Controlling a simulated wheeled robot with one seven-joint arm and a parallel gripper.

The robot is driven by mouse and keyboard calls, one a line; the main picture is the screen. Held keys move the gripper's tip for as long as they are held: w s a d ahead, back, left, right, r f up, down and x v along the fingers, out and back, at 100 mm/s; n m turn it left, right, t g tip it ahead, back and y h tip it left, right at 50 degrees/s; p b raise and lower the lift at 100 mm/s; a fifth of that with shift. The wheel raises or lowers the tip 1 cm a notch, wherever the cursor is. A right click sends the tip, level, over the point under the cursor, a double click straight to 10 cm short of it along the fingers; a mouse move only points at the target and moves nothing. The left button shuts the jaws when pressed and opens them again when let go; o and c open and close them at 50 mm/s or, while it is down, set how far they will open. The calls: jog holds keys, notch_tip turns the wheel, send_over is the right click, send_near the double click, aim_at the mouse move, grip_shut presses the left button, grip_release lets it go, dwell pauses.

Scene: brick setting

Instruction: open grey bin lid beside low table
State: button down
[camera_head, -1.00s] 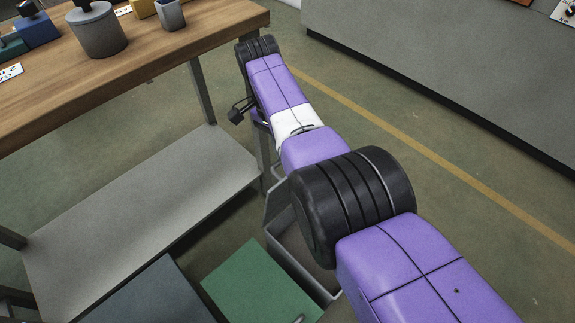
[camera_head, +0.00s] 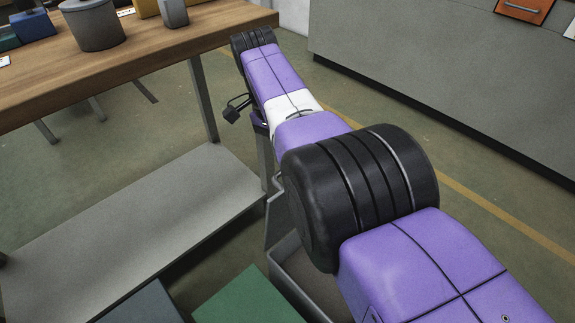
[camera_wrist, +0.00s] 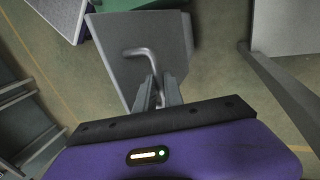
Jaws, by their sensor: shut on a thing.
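The grey bin (camera_head: 303,296) stands on the floor beside the table, and part of its open inside shows in the head view. Its grey lid (camera_head: 279,218) stands raised at the bin's far side, partly hidden by my arm. In the wrist view the lid (camera_wrist: 118,62) is a flat grey panel with a bent metal handle (camera_wrist: 139,51). My gripper (camera_wrist: 158,88) is shut on the lower end of this handle. The gripper's fingers are hidden behind my arm in the head view.
A wooden-topped table (camera_head: 150,62) with a grey lower shelf (camera_head: 130,215) is on the left, with pots and boxes on top. A green lid (camera_head: 248,300) and a dark blue-grey one (camera_head: 145,305) are left of the bin. A grey counter (camera_head: 450,85) stands beyond open floor at right.

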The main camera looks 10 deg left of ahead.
jog(key=shift+s+a, duration=0.15)
jog(key=c, duration=1.5)
grip_release()
jog(key=shift+o, duration=0.2)
jog(key=shift+r, duration=0.1)
jog(key=shift+r+p, duration=0.45)
jog(key=shift+r, duration=0.05)
notch_tip(320, 180, up, 19)
jog(key=p, duration=1.7)
jog(key=shift+f, duration=0.1)
